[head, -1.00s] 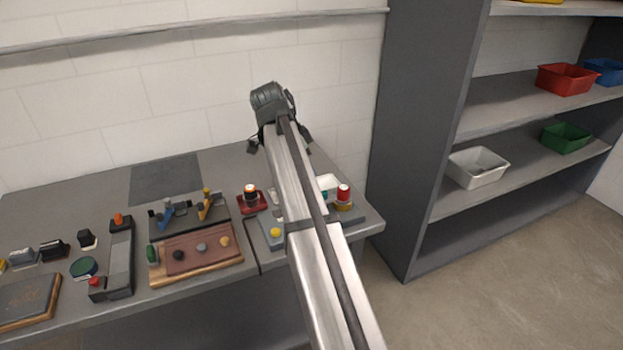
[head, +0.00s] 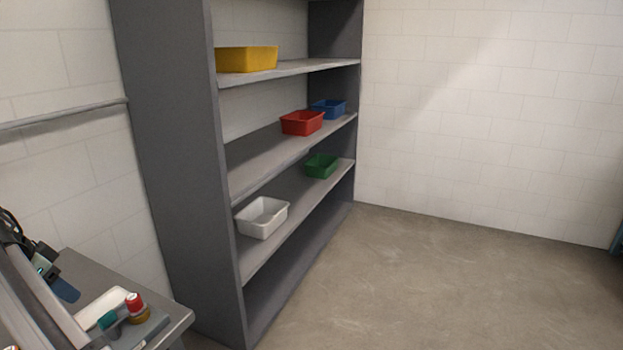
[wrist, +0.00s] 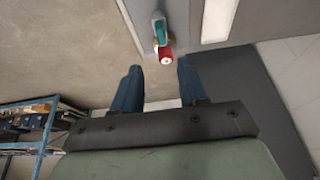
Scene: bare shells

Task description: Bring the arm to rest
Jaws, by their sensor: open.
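My gripper (wrist: 158,88) shows in the wrist view with its two blue fingers spread apart and nothing between them. Ahead of the fingertips in that view is a red-topped item (wrist: 165,55) with a teal part beside it, on the bench; the gap to it cannot be judged. In the head view my arm is at the lower left edge, and a dark blue finger (head: 64,290) shows above the bench end. The rest of the gripper is cut off or hidden there.
The bench end (head: 165,325) holds a white tray (head: 103,307) and a red-capped item (head: 134,302). A grey shelf unit (head: 180,150) stands right of it with yellow (head: 246,60), red (head: 302,123), blue (head: 329,109), green (head: 322,166) and white (head: 262,218) bins. The floor (head: 430,280) at right is clear.

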